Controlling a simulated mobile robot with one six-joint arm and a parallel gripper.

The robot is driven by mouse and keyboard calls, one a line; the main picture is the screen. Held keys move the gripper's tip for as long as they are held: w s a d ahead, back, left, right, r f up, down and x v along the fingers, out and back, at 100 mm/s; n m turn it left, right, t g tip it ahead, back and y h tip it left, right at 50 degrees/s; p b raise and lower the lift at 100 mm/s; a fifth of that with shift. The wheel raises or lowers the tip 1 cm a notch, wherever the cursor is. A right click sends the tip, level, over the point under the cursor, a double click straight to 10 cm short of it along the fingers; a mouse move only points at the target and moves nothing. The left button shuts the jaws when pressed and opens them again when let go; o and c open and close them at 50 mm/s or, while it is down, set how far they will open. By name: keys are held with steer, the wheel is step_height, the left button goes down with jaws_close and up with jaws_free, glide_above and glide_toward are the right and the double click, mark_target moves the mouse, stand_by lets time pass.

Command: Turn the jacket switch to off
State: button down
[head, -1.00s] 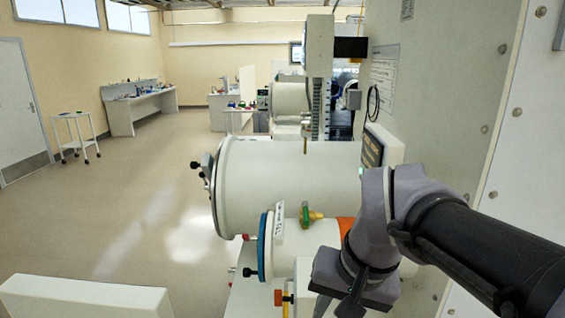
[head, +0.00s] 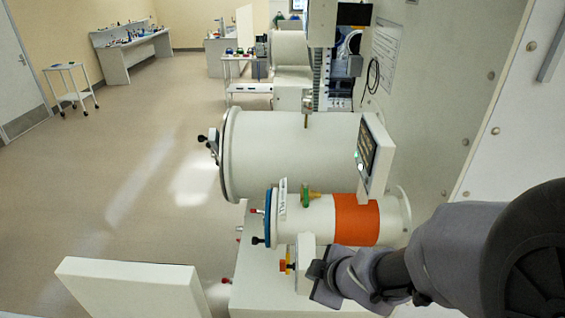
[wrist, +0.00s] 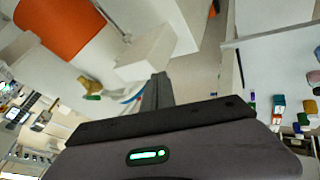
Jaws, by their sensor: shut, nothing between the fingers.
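An orange jacket (head: 357,220) wraps the small white cylinder in the head view. It also shows at the upper left of the wrist view (wrist: 52,28). A white box (head: 305,262) stands in front of the cylinder, with a yellow and red part (head: 286,266) on its left side. This may be the jacket switch, but its setting cannot be read. A white box also shows in the wrist view (wrist: 146,54), beyond my fingers. My gripper (wrist: 158,88) is shut and empty. In the head view, my gripper (head: 318,271) appears right beside the box; contact cannot be told.
A brass and green valve (head: 307,196) sits on top of the small cylinder. A display panel (head: 376,155) stands behind it. A large white cylinder (head: 290,150) lies beyond. A white panel (head: 130,285) stands at the front left. The floor (head: 120,180) on the left is open.

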steer(key=s+a+n+g+y, duration=0.1)
steer(key=s+a+n, duration=0.1)
steer(key=a, duration=0.1)
steer(key=b, duration=0.3)
glide_toward(283, 266)
steer(key=s+a+x, duration=0.1)
steer(key=x, duration=0.5)
steer(key=shift+w+d, duration=0.15)
steer(key=shift+w, duration=0.05)
steer(key=shift+r, duration=0.15)
